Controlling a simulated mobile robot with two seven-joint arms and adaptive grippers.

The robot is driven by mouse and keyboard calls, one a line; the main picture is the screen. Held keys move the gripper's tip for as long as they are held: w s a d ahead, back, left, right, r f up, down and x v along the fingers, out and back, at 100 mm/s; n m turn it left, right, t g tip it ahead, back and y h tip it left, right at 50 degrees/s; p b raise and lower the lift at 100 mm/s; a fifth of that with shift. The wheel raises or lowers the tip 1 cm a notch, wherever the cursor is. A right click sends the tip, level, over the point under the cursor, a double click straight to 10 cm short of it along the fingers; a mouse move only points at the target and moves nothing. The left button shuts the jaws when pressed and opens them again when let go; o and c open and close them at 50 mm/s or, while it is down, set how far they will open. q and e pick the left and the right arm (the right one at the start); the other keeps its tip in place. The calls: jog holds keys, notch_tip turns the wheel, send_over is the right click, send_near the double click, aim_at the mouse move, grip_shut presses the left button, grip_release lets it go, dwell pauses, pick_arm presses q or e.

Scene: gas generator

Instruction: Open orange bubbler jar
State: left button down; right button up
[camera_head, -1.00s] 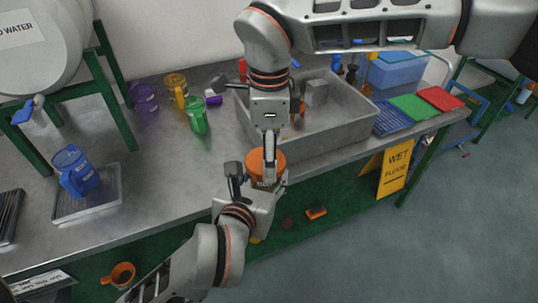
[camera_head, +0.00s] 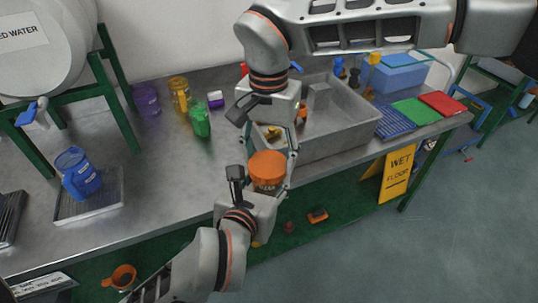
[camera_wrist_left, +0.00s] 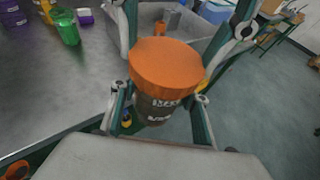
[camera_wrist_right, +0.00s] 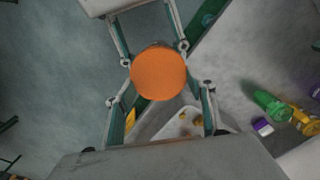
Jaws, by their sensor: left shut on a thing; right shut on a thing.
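The orange bubbler jar (camera_head: 267,185) is a dark, lettered body under a round orange lid (camera_head: 267,164). It is held upright in the air just in front of the bench edge. The lid sits on the body, as the left wrist view shows. My left gripper (camera_head: 261,193) is shut on the jar body from the near side. My right gripper (camera_head: 270,158) points down from above, its fingers shut on either side of the lid. The lid also fills the middle of the right wrist view (camera_wrist_right: 158,73). The finger contacts are partly hidden.
A grey basin (camera_head: 345,140) stands on the bench behind the jar. Green (camera_head: 200,120), yellow (camera_head: 179,93) and purple (camera_head: 146,100) jars are to its left. A blue jug (camera_head: 80,175) stands on a tray at the left. An orange mug (camera_head: 122,277) is on the lower shelf.

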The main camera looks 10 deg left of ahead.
aim_at(270, 161)
jog(key=shift+r, duration=0.25)
dwell(0.3)
jog(key=shift+r, duration=0.9)
jog(key=shift+r, duration=2)
jog(key=shift+d, duration=0.1)
